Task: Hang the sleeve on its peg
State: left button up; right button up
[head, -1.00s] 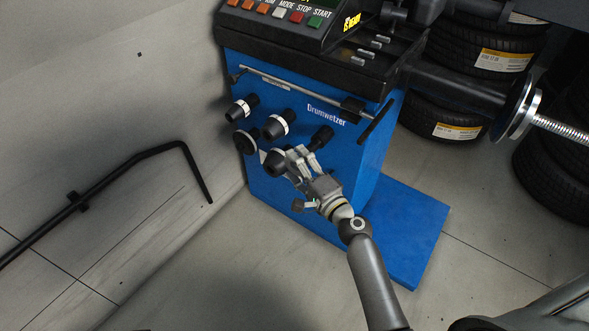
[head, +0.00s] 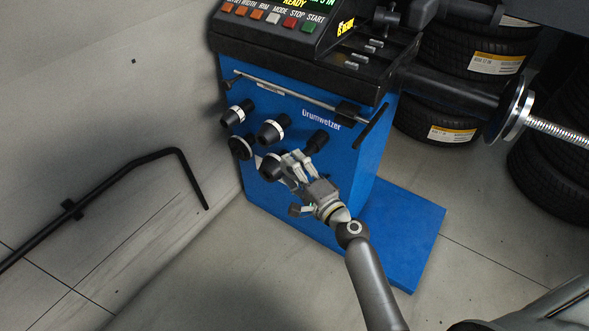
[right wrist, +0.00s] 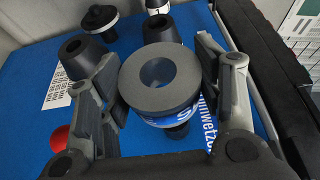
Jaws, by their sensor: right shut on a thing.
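My right gripper (head: 295,163) is at the front of the blue balancing machine (head: 335,190), among its black cones. In the right wrist view, the right gripper (right wrist: 168,85) has a finger on each side of a round sleeve and is shut on it. The sleeve (right wrist: 132,92) has a grey ring face with a dark centre hole, turned to the camera, and a blue-and-white band below. A dark round end (right wrist: 178,132) shows just below it; I cannot tell whether it is a peg or whether they touch. In the head view the sleeve is hard to make out. My left gripper is not in view.
Black cones hang on the panel, two with white bands (head: 274,130) (head: 238,112); a plain one (head: 270,168) is close left of the gripper. Another black part (head: 317,140) is close to its upper right. Tyres (head: 440,125) are stacked behind.

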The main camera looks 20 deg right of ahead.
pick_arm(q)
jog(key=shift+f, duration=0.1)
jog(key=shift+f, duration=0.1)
pick_arm(e)
jog(key=shift+w+d, duration=0.15)
dwell(0.4)
pick_arm(q)
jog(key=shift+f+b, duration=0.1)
jog(key=shift+b, duration=0.25)
pick_arm(e)
jog(key=shift+w+d, duration=0.2)
jog(key=shift+d, duration=0.1)
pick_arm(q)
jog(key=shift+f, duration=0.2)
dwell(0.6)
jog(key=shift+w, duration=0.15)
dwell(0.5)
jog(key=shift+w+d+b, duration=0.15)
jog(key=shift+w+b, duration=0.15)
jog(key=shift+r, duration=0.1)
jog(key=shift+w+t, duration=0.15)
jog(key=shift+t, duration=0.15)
pick_arm(e)
jog(key=shift+d, duration=0.1)
